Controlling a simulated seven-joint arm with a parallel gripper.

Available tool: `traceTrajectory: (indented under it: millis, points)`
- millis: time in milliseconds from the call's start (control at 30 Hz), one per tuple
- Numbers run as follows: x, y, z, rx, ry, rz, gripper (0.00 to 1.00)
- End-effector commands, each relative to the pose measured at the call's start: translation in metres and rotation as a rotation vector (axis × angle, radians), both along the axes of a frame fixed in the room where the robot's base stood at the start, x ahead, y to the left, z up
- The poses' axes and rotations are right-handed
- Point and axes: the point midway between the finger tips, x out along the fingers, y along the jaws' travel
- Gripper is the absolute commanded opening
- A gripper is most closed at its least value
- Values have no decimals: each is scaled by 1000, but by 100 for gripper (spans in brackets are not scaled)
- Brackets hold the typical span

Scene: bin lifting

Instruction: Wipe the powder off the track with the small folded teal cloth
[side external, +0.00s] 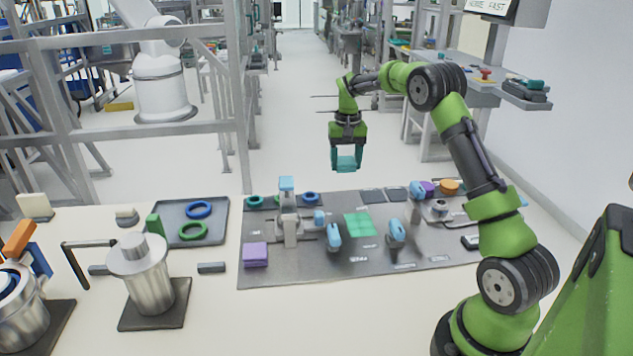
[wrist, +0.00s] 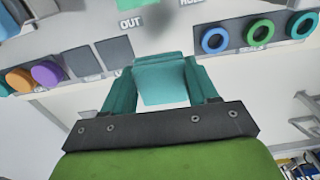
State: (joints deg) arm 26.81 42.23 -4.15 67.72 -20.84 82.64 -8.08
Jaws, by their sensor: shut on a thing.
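My gripper (side external: 346,165) is high above the far edge of the grey work board (side external: 300,270), pointing down. Its teal fingers are shut on the small folded teal cloth (wrist: 162,82), which fills the gap between them in the wrist view. The cloth and fingers are close in colour, so their edges blur together in the side view. The cloth touches nothing below. I cannot pick out the track or any powder for certain. A bright green square (side external: 360,224) lies on the middle of the board.
Blue-handled clamps (side external: 334,236) and a blue-topped upright fixture (side external: 290,228) stand on the board. A purple block (side external: 256,254) lies at its left front. A grey tray (side external: 163,235) with rings and a metal canister (side external: 145,275) are further left. The air around my gripper is clear.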

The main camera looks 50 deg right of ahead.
Motion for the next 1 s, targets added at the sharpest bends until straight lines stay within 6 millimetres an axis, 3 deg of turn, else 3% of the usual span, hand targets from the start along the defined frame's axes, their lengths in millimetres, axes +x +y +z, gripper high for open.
traceTrajectory:
  millis: [133, 433, 1000]
  points:
    - [-20, 16, 0, 5, 9, 7, 34]
    - [-60, 32, -22, 11, 13, -5, 34]
    - [-61, 31, -64, 5, 8, -7, 34]
